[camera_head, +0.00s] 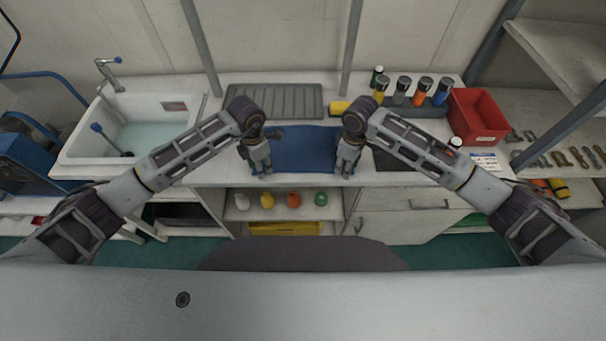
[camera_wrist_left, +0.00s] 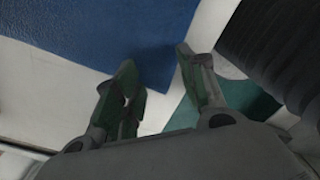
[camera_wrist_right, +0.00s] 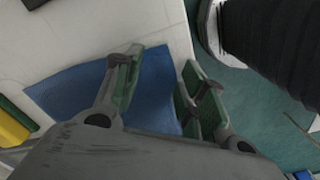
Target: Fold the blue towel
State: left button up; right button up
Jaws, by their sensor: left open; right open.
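The blue towel (camera_head: 303,150) lies flat on the white counter, near its front edge. My left gripper (camera_head: 260,171) is at the towel's front left corner. In the left wrist view the open fingers (camera_wrist_left: 158,82) stand on either side of a corner of the towel (camera_wrist_left: 100,35). My right gripper (camera_head: 346,170) is at the towel's front right corner. In the right wrist view the fingers (camera_wrist_right: 160,78) are apart, with towel (camera_wrist_right: 75,95) between and beside them. I cannot tell whether the fingers touch the cloth. The towel's front corners are partly hidden by the grippers in the head view.
A sink (camera_head: 140,130) is at the left. A grey drainer (camera_head: 275,100) and a yellow block (camera_head: 340,108) lie behind the towel. Several bottles (camera_head: 402,91) and a red bin (camera_head: 477,116) stand at the right. Several coloured items sit on the shelf below (camera_head: 280,214).

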pick_arm(q)
jog(key=shift+f, duration=0.25)
pick_arm(e)
jog(key=shift+f, duration=0.3)
dwell(0.4)
pick_arm(q)
jog(key=shift+f, duration=0.1)
grip_shut()
pick_arm(e)
jog(key=shift+f, duration=0.1)
grip_shut()
jog(key=shift+s, duration=0.1)
pick_arm(q)
jog(key=shift+a+r, duration=0.1)
jog(key=shift+r, duration=0.2)
pick_arm(e)
jog(key=shift+r, duration=0.25)
